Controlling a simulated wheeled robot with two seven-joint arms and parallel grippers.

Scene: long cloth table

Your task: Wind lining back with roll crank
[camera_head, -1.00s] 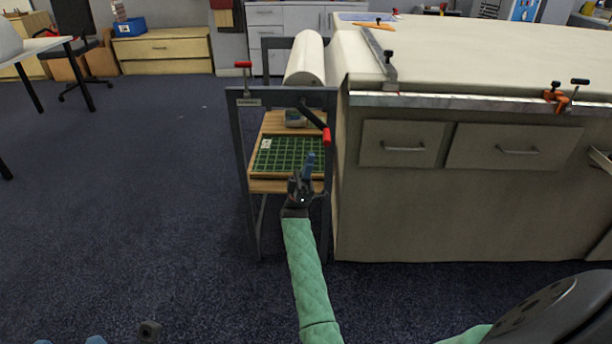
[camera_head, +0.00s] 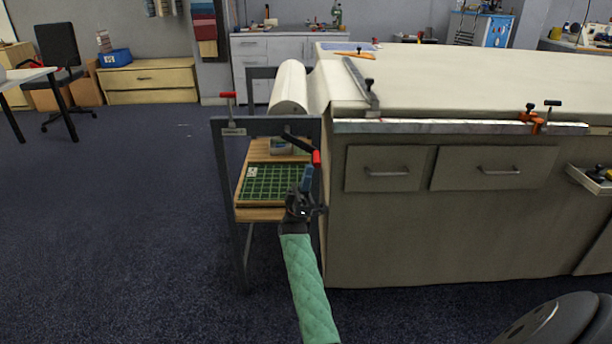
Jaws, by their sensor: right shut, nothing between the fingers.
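The roll of pale lining (camera_head: 289,88) lies in a dark metal stand (camera_head: 225,190) at the left end of the long table. The roll crank (camera_head: 301,144) is a black arm on the stand's front bar, slanting down to the right to a red grip (camera_head: 316,158). My right gripper (camera_head: 308,172) is shut and empty, just below the red grip and slightly left of it. Whether its tips touch the grip is not clear. My left gripper is out of view.
A red-topped clamp handle (camera_head: 228,98) stands at the stand's left corner. Below are wooden shelves with a green gridded tray (camera_head: 270,183). The cloth table (camera_head: 450,80) has a metal edge rail (camera_head: 440,127) and an open drawer (camera_head: 585,180).

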